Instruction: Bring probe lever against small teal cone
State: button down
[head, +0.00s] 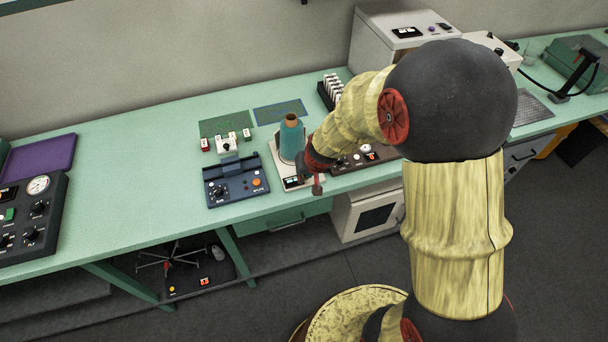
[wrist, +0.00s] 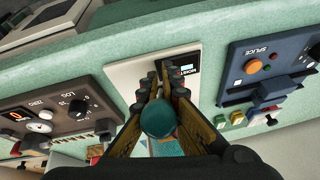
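The teal cone (head: 291,138) stands upright with a brown top on a pale meter (head: 298,183) with a small lit display. The meter and its display also show in the wrist view (wrist: 187,70). My gripper (wrist: 162,82) is low at the cone's right and front in the head view, partly hidden by my wrist. In the wrist view its two fingers stand apart on either side of a round dark teal shape (wrist: 158,119). I cannot tell whether this is part of the cone or a knob, or whether the fingers touch it. I cannot pick out the probe lever clearly.
A blue control box (head: 236,183) sits left of the meter. A brown control box (head: 354,160) stands close to the right, partly behind my arm. Green and blue mats (head: 279,112) lie behind. The bench's front edge is near the meter.

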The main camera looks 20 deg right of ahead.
jog(key=shift+r+p, duration=0.2)
jog(key=shift+p, duration=0.55)
jog(key=p, duration=0.2)
jog(key=g+p, duration=0.1)
jog(key=p, duration=0.2)
jog(key=shift+w+r, duration=0.2)
jog(key=shift+r, duration=0.2)
jog(key=g+p, duration=0.1)
jog(key=p, duration=0.3)
jog(key=w+g+p, duration=0.1)
jog(key=p, duration=0.4)
jog(key=shift+r+g, duration=0.35)
jog(key=shift+g, duration=0.05)
jog(key=g+p, duration=0.1)
jog(key=p, duration=0.1)
jog(key=shift+w+p, duration=0.3)
jog(key=shift+w, duration=0.1)
jog(key=shift+w+r+g, duration=0.15)
jog(key=shift+w+g, duration=0.2)
jog(key=shift+g, duration=0.55)
jog(key=shift+w, duration=0.1)
jog(key=c, duration=2.1)
grip_release()
jog(key=shift+d, duration=0.1)
jog(key=shift+o, duration=0.5)
